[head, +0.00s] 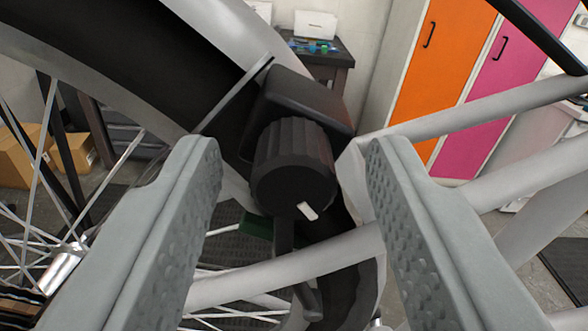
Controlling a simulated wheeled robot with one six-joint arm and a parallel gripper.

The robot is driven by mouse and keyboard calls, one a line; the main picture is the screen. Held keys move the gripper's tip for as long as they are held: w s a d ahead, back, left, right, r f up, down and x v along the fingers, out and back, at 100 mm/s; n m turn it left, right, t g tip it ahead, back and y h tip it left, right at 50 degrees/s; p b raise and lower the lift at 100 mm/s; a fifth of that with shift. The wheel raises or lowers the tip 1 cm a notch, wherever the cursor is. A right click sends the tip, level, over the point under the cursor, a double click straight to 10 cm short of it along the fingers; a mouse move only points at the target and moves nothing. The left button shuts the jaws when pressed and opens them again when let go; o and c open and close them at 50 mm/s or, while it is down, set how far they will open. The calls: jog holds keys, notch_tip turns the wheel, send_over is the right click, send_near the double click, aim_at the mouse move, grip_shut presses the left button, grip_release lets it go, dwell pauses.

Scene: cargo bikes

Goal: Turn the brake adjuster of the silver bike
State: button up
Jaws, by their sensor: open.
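The brake adjuster (292,165) is a black ribbed knob with a white mark on its lower front face. It sits on a black housing (305,100) by the wheel of the silver bike (290,272). My gripper (292,165) is open, with one grey textured finger to the left of the knob and one to the right. A gap shows between the knob and each finger in the picture. I cannot tell how far the fingertips reach along the knob. The white mark points to the lower right.
Silver frame tubes (480,115) cross at the right and below the knob. Behind are an orange locker (425,75), a pink locker (490,100), a dark table (330,60) and cardboard boxes (75,153).

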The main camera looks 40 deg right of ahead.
grip_shut()
jog(key=shift+m, duration=0.3)
jog(key=m, duration=0.3)
jog(key=shift+m, duration=0.4)
jog(key=m, duration=0.4)
jog(key=shift+m, duration=0.3)
jog(key=m, duration=0.8)
jog(key=shift+f+m, duration=0.1)
jog(key=shift+m, duration=0.4)
